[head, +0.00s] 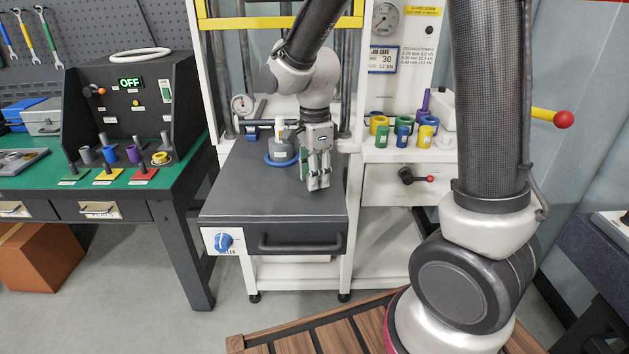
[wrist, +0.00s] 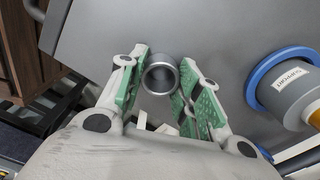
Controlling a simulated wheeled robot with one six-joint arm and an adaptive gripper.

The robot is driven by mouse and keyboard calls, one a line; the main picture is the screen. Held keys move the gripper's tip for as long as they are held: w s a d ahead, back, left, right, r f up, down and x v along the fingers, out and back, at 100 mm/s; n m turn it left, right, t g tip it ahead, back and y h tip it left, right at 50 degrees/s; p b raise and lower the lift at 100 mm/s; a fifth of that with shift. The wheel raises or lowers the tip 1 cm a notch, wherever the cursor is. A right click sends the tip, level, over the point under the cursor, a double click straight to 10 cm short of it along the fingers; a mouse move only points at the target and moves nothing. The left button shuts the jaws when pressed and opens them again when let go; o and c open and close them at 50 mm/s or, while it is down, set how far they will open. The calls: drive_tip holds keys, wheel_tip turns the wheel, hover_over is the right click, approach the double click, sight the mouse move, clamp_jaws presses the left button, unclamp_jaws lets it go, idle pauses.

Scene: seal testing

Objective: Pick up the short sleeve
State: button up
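A short grey sleeve (wrist: 160,76), a hollow ring seen from above, sits between the fingertips of my gripper (wrist: 161,73) in the wrist view. The green-padded fingers stand on either side of it, very close. I cannot tell whether both pads press on it. In the head view my gripper (head: 319,184) points down, low over the dark top of the drawer cabinet (head: 240,195). The sleeve cannot be made out there, hidden by the fingers.
A grey cylinder in a blue ring (head: 280,153) stands just left of my gripper; it also shows at right in the wrist view (wrist: 295,85). Coloured sleeves (head: 403,130) stand on the white shelf at right. The front of the cabinet top is clear.

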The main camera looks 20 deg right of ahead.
drive_tip(key=c, duration=0.3)
drive_tip(key=shift+c, duration=0.2)
